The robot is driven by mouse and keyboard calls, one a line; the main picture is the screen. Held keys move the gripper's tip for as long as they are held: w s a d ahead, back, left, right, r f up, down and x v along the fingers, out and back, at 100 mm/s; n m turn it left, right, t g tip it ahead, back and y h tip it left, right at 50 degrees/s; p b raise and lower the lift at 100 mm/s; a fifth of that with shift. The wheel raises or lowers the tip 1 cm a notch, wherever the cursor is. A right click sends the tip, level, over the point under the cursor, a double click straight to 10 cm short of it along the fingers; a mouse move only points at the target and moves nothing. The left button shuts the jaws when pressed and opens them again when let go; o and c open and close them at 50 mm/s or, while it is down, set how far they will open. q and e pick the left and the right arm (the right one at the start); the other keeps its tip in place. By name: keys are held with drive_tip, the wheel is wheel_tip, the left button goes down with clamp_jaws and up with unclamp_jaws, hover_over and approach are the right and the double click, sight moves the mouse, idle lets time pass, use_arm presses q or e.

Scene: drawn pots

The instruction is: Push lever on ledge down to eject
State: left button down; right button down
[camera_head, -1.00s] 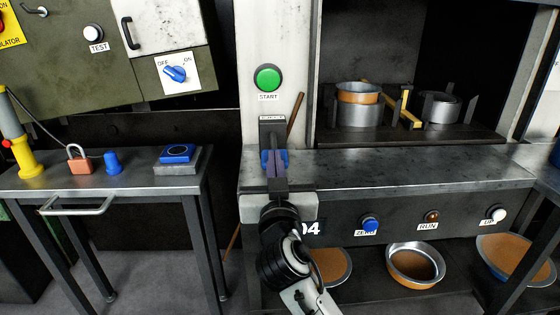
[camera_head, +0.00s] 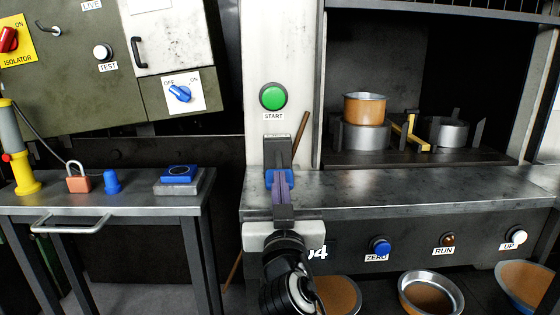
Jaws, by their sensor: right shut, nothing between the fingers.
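A dark upright housing (camera_head: 278,148) with a small label, too blurred to read, stands on the ledge (camera_head: 400,185) below the green START button. A blue piece (camera_head: 270,178), seemingly the lever's grip, shows low at its front. My right gripper (camera_head: 281,175) is shut and empty, its purplish fingers pointing away at the blue piece and covering much of it. I cannot tell whether they touch. An orange-brown pot (camera_head: 365,108) sits high on a grey metal cylinder (camera_head: 366,136) in the dark bay. My left gripper is out of view.
A brown stick (camera_head: 301,134) leans beside the housing. A yellow bar (camera_head: 410,134) lies right of the cylinder, near another grey cylinder (camera_head: 447,131). Below the ledge top are the ZERO (camera_head: 380,246), RUN and UP buttons. A side table (camera_head: 120,206) stands left. The ledge's right part is bare.

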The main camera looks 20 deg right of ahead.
use_arm(q)
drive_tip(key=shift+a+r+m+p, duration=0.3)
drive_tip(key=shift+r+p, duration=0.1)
drive_tip(key=shift+p, duration=1.1)
use_arm(e)
wheel_tip(320, 180, up, 10)
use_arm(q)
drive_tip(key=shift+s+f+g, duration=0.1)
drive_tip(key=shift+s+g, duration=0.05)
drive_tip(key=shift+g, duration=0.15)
